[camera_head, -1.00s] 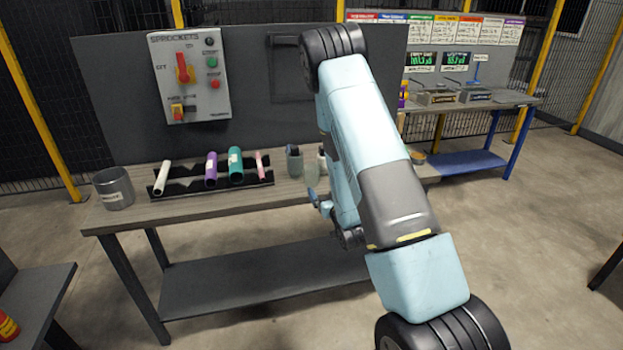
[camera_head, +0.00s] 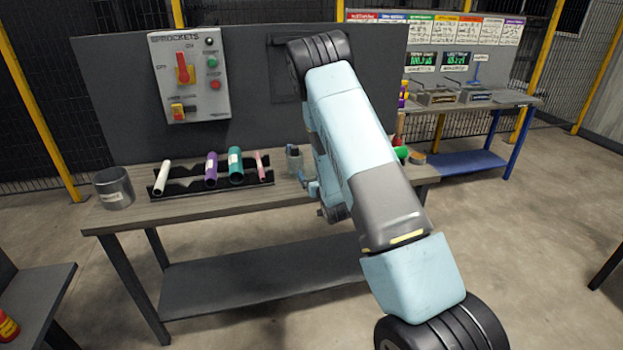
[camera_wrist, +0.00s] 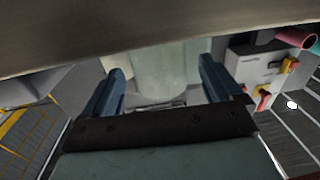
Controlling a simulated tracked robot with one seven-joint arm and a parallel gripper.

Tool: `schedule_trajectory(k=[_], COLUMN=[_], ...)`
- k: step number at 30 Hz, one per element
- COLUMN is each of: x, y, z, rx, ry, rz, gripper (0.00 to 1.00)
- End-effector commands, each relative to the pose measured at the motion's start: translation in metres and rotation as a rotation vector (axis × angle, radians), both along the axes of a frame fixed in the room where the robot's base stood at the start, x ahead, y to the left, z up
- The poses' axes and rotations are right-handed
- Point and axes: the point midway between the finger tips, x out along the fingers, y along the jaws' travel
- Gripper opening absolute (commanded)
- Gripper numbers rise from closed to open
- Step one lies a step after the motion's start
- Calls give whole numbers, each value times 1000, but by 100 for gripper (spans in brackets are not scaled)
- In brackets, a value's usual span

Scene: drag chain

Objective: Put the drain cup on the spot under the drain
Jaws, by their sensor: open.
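In the wrist view a pale, greenish cup-like vessel (camera_wrist: 165,72) stands between the two blue fingers of my gripper (camera_wrist: 165,88). The fingers are open, one on each side of it; I cannot tell whether they touch it. In the head view my gripper (camera_head: 312,188) is low at the bench's front edge, mostly hidden by my arm. A small grey-green cup (camera_head: 294,160) stands on the bench just left of my arm. I cannot tell whether it is the vessel in the wrist view. I cannot make out the drain or the spot under it.
The workbench (camera_head: 215,205) carries a black rack (camera_head: 192,180) with several coloured tubes and a labelled metal pot (camera_head: 114,190) at its left end. A control box (camera_head: 190,75) hangs on the grey back panel. A second bench (camera_head: 470,105) stands at the back right.

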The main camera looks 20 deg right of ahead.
Motion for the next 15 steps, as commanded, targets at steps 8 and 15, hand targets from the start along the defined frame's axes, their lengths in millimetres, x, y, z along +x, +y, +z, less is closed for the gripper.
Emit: schedule_trajectory(k=[8,15], x=[21,21], y=[2,2], z=[1,1], rx=[0,0], ry=[-1,-1], rz=[0,0], gripper=[92,88])
